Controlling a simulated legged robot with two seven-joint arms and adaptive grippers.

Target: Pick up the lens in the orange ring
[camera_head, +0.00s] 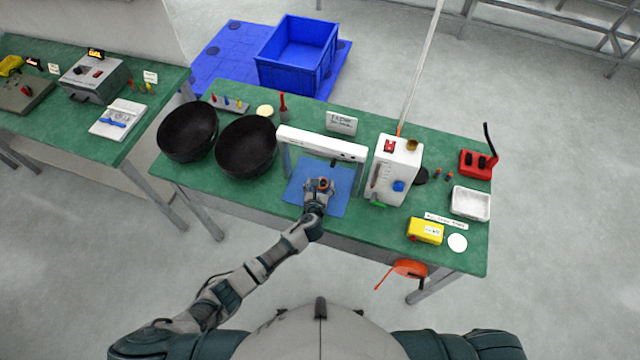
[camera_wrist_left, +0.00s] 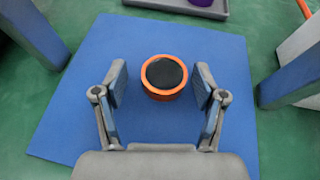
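The lens is a dark disc in an orange ring (camera_wrist_left: 164,77). It lies on the blue mat (camera_wrist_left: 205,38) under the white gantry frame. My left gripper (camera_wrist_left: 161,88) is open, with one finger on each side of the ring and a visible gap at each side. In the head view the left gripper (camera_head: 320,185) is over the blue mat (camera_head: 337,204), and it partly hides the ring there. My right gripper is not in view.
The white gantry (camera_head: 322,144) spans the mat, with its legs at both sides. Two black bowls (camera_head: 246,146) stand to the left. A white machine (camera_head: 397,170) stands to the right. A grey tray (camera_wrist_left: 178,8) lies beyond the mat.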

